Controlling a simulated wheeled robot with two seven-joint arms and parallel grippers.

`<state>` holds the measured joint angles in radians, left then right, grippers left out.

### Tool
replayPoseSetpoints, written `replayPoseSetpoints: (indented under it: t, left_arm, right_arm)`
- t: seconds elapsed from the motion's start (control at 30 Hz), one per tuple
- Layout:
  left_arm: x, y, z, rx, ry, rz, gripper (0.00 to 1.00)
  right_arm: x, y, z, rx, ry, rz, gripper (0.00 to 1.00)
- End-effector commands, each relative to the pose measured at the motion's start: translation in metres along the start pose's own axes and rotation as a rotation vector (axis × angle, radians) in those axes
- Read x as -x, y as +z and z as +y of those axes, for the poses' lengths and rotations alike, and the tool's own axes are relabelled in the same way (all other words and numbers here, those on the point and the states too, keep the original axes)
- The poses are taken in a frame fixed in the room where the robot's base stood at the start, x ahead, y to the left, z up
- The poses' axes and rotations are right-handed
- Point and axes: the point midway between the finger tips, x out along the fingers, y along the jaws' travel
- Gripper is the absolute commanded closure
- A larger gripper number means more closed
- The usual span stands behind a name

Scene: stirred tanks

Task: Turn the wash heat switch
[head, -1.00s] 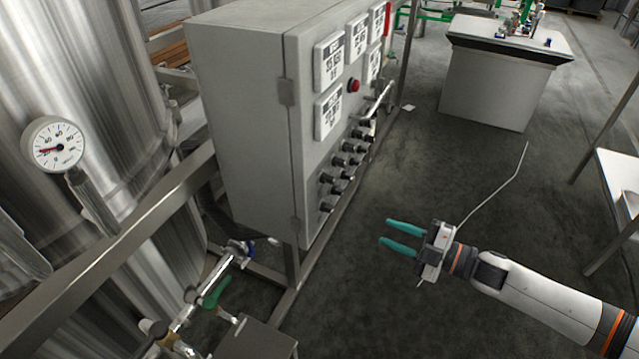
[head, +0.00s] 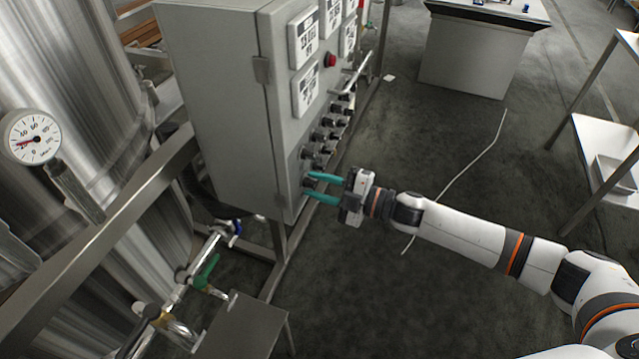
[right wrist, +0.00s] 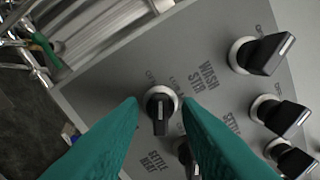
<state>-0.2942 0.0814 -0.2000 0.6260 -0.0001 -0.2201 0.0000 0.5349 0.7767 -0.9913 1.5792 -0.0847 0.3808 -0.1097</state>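The grey control cabinet (head: 215,110) stands left of centre in the head view, with rows of black rotary switches (head: 325,136) low on its front. My right gripper (head: 309,185) is at the lowest switches, its teal fingers open. In the right wrist view the fingertips (right wrist: 159,103) lie on either side of one black knob (right wrist: 160,112) on a pale round collar. I cannot tell whether they touch it. Labels "WASH STIR" (right wrist: 207,78) and "SETTLE HEAT" (right wrist: 154,161) are readable nearby. This knob's own label is partly hidden, so I cannot confirm it as wash heat.
Other knobs (right wrist: 265,53) sit close to the right of the fingers. A red button (head: 330,60) and white label plates (head: 305,90) are higher on the cabinet. Pipes with a green valve handle (head: 207,271) stand lower left.

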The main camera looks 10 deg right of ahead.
Motion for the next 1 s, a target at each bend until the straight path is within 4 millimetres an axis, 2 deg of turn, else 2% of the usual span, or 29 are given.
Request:
replayPoseSetpoints:
  t: [0.27,0.43,0.47,0.77,1.0]
  left_arm:
    - [0.000,-0.004,-0.001,0.000,-0.001,0.006,1.00]
    - [0.000,-0.007,-0.001,0.000,-0.002,0.011,1.00]
    - [0.000,-0.008,-0.001,0.000,-0.002,0.012,1.00]
    - [0.005,-0.007,-0.002,0.001,-0.003,0.012,1.00]
    - [0.018,-0.006,-0.002,0.001,-0.003,0.012,1.00]
  right_arm:
    - [-0.001,0.000,0.000,0.000,0.000,0.000,0.71]
    - [-0.001,0.000,0.000,0.000,0.000,0.000,0.99]
    - [-0.001,0.000,0.000,0.000,0.000,0.000,1.00]
    - [-0.001,0.001,-0.001,-0.042,0.000,0.000,1.00]
    - [-0.001,0.001,-0.002,-0.182,0.001,0.002,1.00]
